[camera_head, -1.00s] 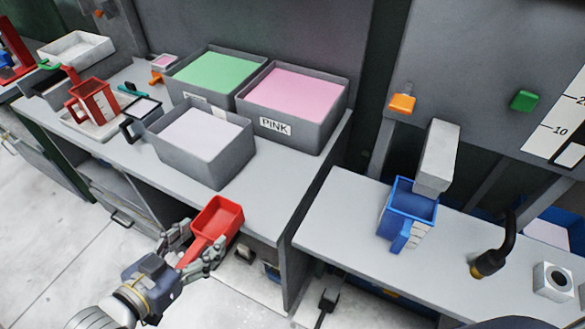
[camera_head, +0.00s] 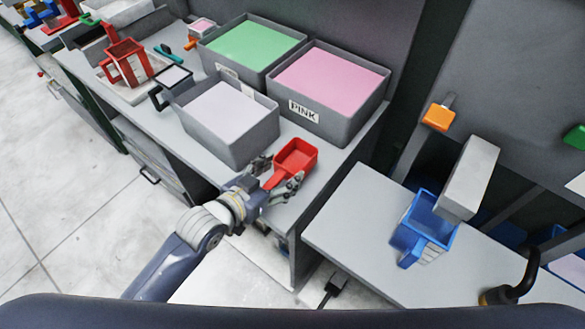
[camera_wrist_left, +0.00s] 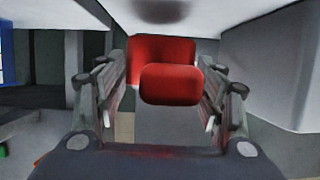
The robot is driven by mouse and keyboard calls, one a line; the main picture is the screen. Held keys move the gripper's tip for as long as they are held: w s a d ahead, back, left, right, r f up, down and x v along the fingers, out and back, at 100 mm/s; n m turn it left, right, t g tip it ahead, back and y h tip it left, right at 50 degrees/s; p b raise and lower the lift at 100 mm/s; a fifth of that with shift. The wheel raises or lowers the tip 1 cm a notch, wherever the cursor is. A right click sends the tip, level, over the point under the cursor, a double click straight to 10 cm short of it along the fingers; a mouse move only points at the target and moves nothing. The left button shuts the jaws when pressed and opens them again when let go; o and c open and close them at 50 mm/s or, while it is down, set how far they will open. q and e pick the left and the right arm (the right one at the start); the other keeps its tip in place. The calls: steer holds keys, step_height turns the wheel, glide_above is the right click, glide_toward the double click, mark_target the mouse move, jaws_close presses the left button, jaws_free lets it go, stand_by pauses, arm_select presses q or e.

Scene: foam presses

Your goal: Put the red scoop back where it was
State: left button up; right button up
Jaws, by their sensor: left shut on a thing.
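The red scoop (camera_head: 296,157) is in my left gripper (camera_head: 279,174), gripped by its handle, with its open bowl pointing away from my arm. In the head view it is at the front right part of the left counter (camera_head: 338,170), just right of the bin of pale powder (camera_head: 238,150). I cannot tell whether it touches the counter top. In the left wrist view the scoop's red handle end (camera_wrist_left: 170,84) lies between the two fingers, with the bowl behind it. My right gripper is not in view.
Bins of green (camera_head: 252,48) and pink (camera_head: 330,85) powder stand behind. A red jug (camera_head: 128,62) and a dark-handled container (camera_head: 172,80) are to the left. A blue jug (camera_head: 425,225) stands on the lower right bench (camera_head: 350,225), beside a grey block (camera_head: 470,180). A gap separates the counters.

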mark_target(287, 179)
arm_select(q)
steer(key=shift+w+d, duration=1.05)
steer(key=shift+d, duration=0.15)
steer(key=shift+w+d+f, duration=0.1)
steer(key=shift+d, duration=0.1)
steer(key=shift+f+p, duration=0.25)
steer(key=shift+p, duration=0.1)
step_height(287, 179, down, 3)
steer(key=shift+r+p, duration=0.1)
steer(key=shift+p, duration=0.2)
steer(key=shift+f, duration=0.25)
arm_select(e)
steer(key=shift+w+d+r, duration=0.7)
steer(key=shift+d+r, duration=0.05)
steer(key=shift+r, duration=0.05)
arm_select(q)
steer(key=o, duration=1.1)
steer(key=shift+o, duration=0.2)
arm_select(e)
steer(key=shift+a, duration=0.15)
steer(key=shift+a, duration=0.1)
